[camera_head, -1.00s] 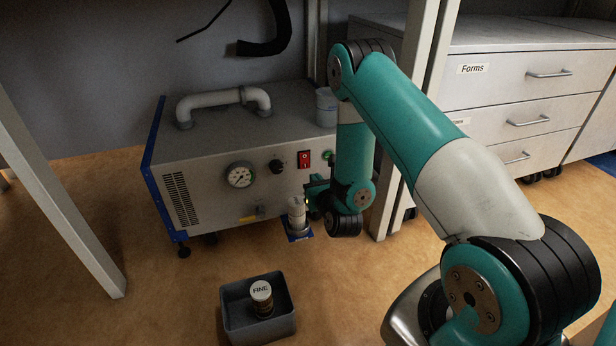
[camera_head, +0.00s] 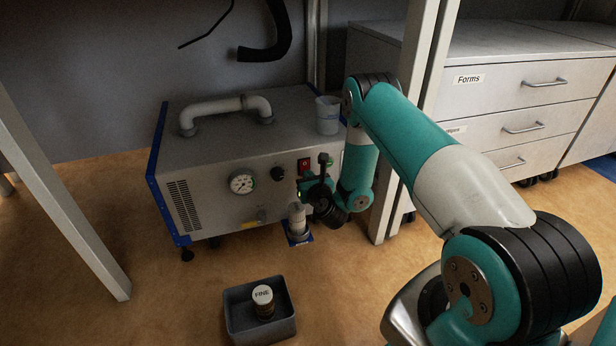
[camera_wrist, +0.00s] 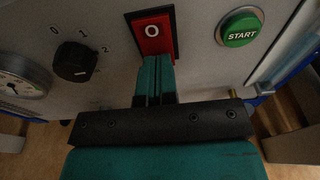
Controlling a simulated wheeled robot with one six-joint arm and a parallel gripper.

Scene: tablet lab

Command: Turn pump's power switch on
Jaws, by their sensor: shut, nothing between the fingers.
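The pump (camera_head: 215,205) is a grey box with blue edges and a handle on top. Its red power switch (camera_head: 304,165) sits on the front panel. In the wrist view the red switch (camera_wrist: 151,35) shows a white O on its upper part. Its lower part is hidden behind my gripper (camera_wrist: 155,60). The teal fingers are shut together with nothing between them. Their tips overlap the switch's lower end; I cannot tell whether they touch it. In the head view my gripper (camera_head: 307,184) is just below the switch, partly hidden by its own dark parts.
A green START button (camera_wrist: 240,28) is right of the switch. A black 0-1-2 knob (camera_wrist: 75,62) and a gauge (camera_wrist: 20,85) are left. A pale cylindrical part (camera_head: 297,217) is low on the pump front. A grey bin (camera_head: 238,318) holds a FINE jar (camera_head: 263,294).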

